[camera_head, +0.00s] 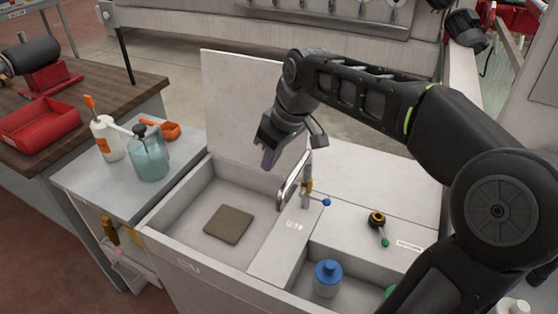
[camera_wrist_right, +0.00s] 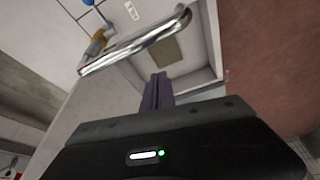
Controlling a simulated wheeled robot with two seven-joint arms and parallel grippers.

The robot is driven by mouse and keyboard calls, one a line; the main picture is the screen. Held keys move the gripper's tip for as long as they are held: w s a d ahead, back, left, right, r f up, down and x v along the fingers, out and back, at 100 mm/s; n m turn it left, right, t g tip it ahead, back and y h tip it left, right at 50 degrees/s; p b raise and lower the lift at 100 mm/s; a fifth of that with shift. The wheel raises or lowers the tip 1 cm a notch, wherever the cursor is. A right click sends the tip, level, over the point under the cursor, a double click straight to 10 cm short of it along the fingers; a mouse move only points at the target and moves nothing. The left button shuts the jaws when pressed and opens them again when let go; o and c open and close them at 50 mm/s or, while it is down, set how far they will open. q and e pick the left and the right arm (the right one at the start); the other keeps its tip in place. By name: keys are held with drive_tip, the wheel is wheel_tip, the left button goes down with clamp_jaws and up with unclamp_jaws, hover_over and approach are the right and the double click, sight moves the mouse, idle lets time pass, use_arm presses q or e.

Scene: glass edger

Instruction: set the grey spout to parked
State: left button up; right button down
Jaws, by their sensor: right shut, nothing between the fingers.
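The grey spout (camera_head: 289,186) is a shiny metal tube on the divider between the two basins. It slants out from an upright post with a yellow collar (camera_head: 307,187) and points toward the left basin in the head view. In the right wrist view the spout (camera_wrist_right: 135,42) crosses the upper left, just beyond my fingers. My right gripper (camera_head: 270,158) is shut and empty, a little behind and left of the spout in the head view. Its fingers also show in the right wrist view (camera_wrist_right: 157,92), with a visible gap to the spout. My left gripper is out of view.
The left basin (camera_head: 185,211) holds a brown square pad (camera_head: 229,225). A blue-tipped lever (camera_head: 326,202) sticks out beside the post. A blue-capped bottle (camera_head: 328,278) stands in the right basin. A raised white panel (camera_head: 240,95) backs the left basin. Bottles stand on the left cabinet (camera_head: 120,200).

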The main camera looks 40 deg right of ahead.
drive_tip(key=v, duration=1)
drive_tip(key=shift+w+d, duration=0.2)
drive_tip(key=shift+d, duration=0.1)
